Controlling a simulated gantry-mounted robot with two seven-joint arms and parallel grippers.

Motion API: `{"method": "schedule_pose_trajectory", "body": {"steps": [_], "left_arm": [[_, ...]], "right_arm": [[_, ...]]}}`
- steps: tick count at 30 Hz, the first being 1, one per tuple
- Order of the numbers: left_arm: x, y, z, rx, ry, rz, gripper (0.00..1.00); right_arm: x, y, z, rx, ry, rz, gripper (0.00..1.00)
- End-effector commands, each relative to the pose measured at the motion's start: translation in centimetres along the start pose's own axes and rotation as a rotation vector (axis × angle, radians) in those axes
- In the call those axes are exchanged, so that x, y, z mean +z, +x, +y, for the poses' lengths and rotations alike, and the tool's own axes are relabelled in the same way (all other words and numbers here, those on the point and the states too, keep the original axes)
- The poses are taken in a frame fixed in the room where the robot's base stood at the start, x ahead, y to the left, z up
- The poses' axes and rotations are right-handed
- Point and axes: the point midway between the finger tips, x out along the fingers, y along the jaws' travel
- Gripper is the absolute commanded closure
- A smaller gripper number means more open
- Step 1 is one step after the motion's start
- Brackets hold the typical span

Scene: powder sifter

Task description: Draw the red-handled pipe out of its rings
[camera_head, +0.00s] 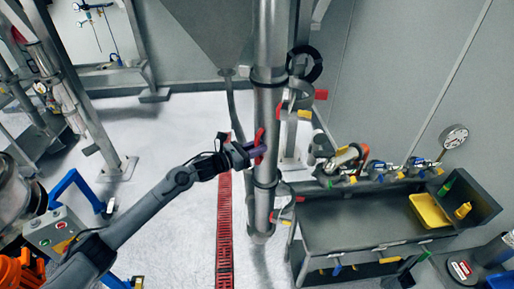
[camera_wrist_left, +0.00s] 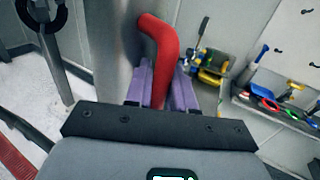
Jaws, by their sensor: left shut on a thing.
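A tall steel pipe (camera_head: 266,110) stands upright in the middle of the head view, with dark rings (camera_head: 268,82) around it above and below my gripper. Its red handle (camera_head: 258,138) sticks out on the near left side. My left gripper (camera_head: 254,152) is shut on the red handle. In the left wrist view its purple fingers (camera_wrist_left: 161,85) lie on both sides of the red handle (camera_wrist_left: 160,50), which bends toward the steel pipe (camera_wrist_left: 117,50). The fingers hide the handle's lower part. My right gripper is not in view.
A grey hopper (camera_head: 215,35) hangs behind the pipe. A dark workbench (camera_head: 350,222) with valves and a yellow tray (camera_head: 429,210) stands close on the right. A red floor grate (camera_head: 224,235) runs along the floor; the pale floor on the left is mostly clear.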

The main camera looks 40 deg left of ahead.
Motion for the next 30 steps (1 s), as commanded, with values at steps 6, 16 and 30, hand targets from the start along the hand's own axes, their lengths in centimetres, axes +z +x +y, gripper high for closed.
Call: {"method": "schedule_pose_trajectory", "body": {"steps": [6,16,30], "left_arm": [[0.94,0.05,0.15,0.002,0.007,-0.018,1.0],[0.9,0.04,0.12,0.001,0.006,-0.016,1.0],[0.98,0.04,0.11,0.001,0.006,-0.016,1.0]], "right_arm": [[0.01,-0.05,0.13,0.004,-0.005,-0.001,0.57],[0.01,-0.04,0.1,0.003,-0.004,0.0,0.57],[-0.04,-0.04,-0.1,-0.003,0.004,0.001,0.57]]}}
